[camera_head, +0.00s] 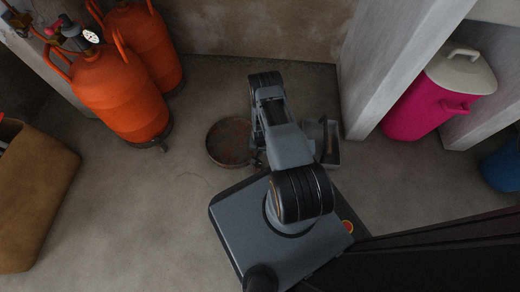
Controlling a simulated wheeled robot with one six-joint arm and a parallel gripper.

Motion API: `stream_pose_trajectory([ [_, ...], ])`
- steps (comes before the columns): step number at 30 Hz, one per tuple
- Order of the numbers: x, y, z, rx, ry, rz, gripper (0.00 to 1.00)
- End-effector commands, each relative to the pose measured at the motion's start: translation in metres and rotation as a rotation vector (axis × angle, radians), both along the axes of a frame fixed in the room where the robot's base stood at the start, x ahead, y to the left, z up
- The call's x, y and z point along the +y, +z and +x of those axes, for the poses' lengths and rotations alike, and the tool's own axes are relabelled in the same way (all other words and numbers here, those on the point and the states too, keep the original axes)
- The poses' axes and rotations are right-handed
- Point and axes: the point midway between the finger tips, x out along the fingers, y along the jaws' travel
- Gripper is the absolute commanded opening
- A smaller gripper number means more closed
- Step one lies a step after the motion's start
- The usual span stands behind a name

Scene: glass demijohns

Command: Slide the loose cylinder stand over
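A round, rusty, shallow stand (226,143) with a raised rim lies flat on the concrete floor, left of my arm. Its right edge is partly covered by the arm. My arm rises from my base and bends over beside the stand. A small dark part at the stand's right rim may be the end of my gripper (258,158). The arm hides most of it, so I cannot tell whether its fingers are apart or whether it touches the stand. Two orange gas cylinders (121,90) stand upright at the upper left, apart from the stand.
A grey box-like object (331,143) lies right of my arm, partly hidden. A pink bin with a pale lid (425,105) stands beyond a concrete pillar (385,70). A blue object (504,166) is at the right edge. A brown container (30,195) stands left. Floor left of the stand is clear.

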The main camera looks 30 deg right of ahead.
Motion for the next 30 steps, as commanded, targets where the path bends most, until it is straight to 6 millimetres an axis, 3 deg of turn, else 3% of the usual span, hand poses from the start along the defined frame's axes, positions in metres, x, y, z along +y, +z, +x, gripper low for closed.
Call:
stream_pose_trajectory([
  [7, 0.0000, 0.0001, 0.0000, 0.000, 0.000, 0.000, 0.34],
  [18, 0.0000, 0.0001, -0.0002, 0.000, 0.000, 0.000, 0.00],
  [30, 0.0002, -0.0002, -0.0013, 0.003, 0.001, 0.001, 0.00],
])
